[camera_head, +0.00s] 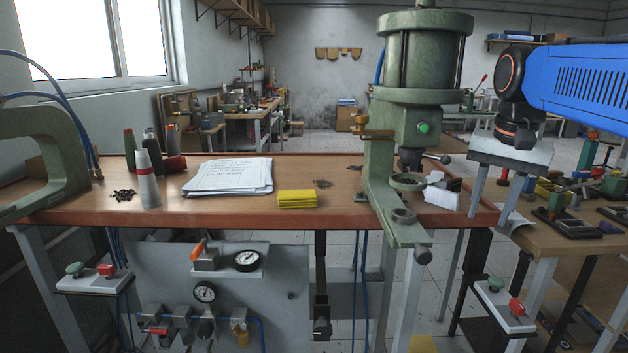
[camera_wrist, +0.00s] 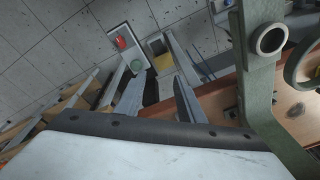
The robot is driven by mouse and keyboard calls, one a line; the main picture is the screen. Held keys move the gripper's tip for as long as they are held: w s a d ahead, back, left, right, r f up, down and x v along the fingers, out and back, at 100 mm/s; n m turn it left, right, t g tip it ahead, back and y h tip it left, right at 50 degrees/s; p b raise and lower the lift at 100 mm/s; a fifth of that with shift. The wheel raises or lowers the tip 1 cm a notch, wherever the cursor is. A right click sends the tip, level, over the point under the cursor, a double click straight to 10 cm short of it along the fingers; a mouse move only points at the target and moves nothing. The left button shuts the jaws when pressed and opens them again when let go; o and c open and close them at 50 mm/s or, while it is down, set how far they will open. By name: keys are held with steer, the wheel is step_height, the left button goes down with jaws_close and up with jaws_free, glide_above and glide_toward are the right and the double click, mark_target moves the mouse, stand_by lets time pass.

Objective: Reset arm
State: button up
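My blue arm (camera_head: 585,75) reaches in from the right edge in the head view. My gripper (camera_head: 495,202) hangs at its end with the fingers pointing down, near the right end of the workbench (camera_head: 330,192) and to the right of the green pneumatic press (camera_head: 410,150). Its two fingers are apart with nothing between them. In the wrist view the gripper (camera_wrist: 158,90) also shows two spread, empty fingers, with the floor and a button box (camera_wrist: 128,45) beyond them.
The right button box (camera_head: 505,305) with green and red buttons sits below my gripper. A cluttered side table (camera_head: 550,238) stands at right. Another green press frame (camera_head: 55,150) stands at left.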

steer(key=s+a+f+n+t, duration=0.1)
steer(key=s+a+f+n, duration=0.1)
steer(key=s+f, duration=0.6)
steer(key=s+a+f+n+t, duration=0.2)
steer(key=s+f, duration=0.6)
steer(key=f, duration=0.6)
steer(key=a+n, duration=0.1)
steer(key=n, duration=0.1)
steer(key=shift+s+a+n, duration=0.2)
steer(key=shift+s+n, duration=0.2)
